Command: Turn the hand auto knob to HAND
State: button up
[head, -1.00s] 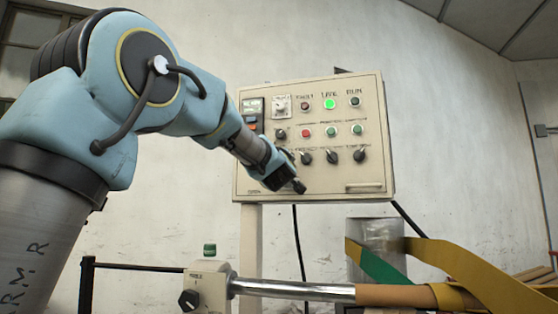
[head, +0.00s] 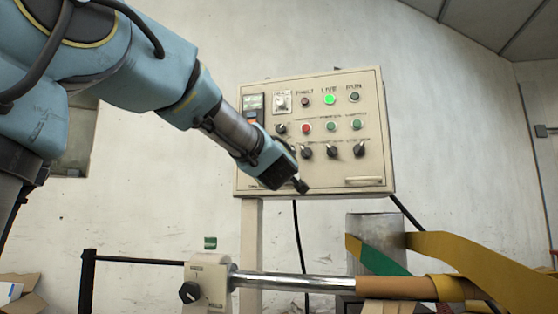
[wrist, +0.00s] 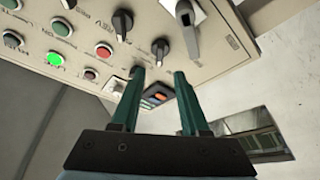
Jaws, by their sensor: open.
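The cream control panel (head: 375,110) carries several black selector knobs in the head view: one at upper left (head: 281,129) and a lower row, including this knob (head: 306,151). The labels are too small to tell which is the hand auto knob. My gripper (head: 301,186) is in front of the panel's lower left part. In the wrist view my gripper (wrist: 158,74) is open and empty, its two fingers pointing at the panel. A black knob (wrist: 160,48) shows just beyond the gap between the fingertips; contact cannot be told. A grey lever handle (wrist: 188,30) shows near it.
Indicator lamps and push buttons fill the panel, with a lit green lamp (head: 330,99). Below are a metal roller shaft (head: 295,287), a small box with a black knob (head: 190,292) and yellow strip material (head: 450,255). The wall behind is bare.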

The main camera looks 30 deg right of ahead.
jog(key=shift+v, duration=1.65)
